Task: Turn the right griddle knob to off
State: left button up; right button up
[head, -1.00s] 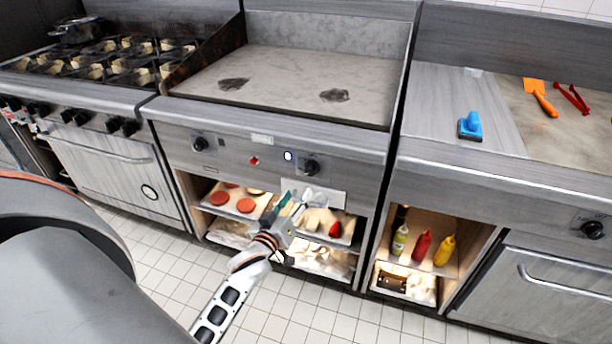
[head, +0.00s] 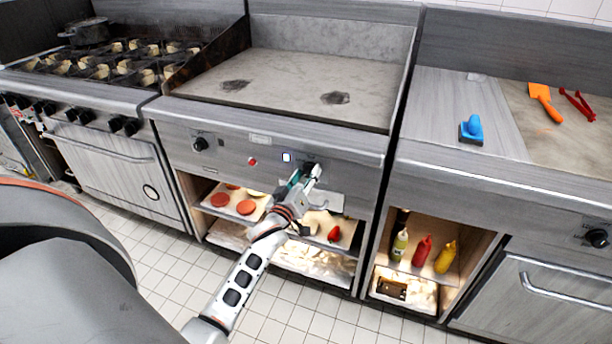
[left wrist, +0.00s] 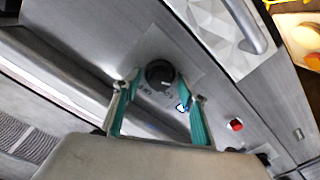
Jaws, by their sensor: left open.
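The right griddle knob (head: 309,167) is a dark round dial on the steel front panel of the griddle, partly hidden by my left gripper in the head view. In the left wrist view the knob (left wrist: 160,73) lies between the tips of the two teal fingers, with a pale label plate around it. An "OFF" marking seems to show beside it, but the pointer's exact setting is hard to read. My left gripper (head: 305,178) is open at the panel, its fingers (left wrist: 158,86) on either side of the knob; contact cannot be told. My right gripper is not in view.
A lit white-blue indicator (head: 287,157) and a red button (head: 252,162) sit left of the knob, then the left griddle knob (head: 200,144). Below are open shelves with food trays and squeeze bottles (head: 422,250). The griddle top (head: 290,80) is clear.

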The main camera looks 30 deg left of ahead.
pick_arm(q)
jog(key=c, duration=1.1)
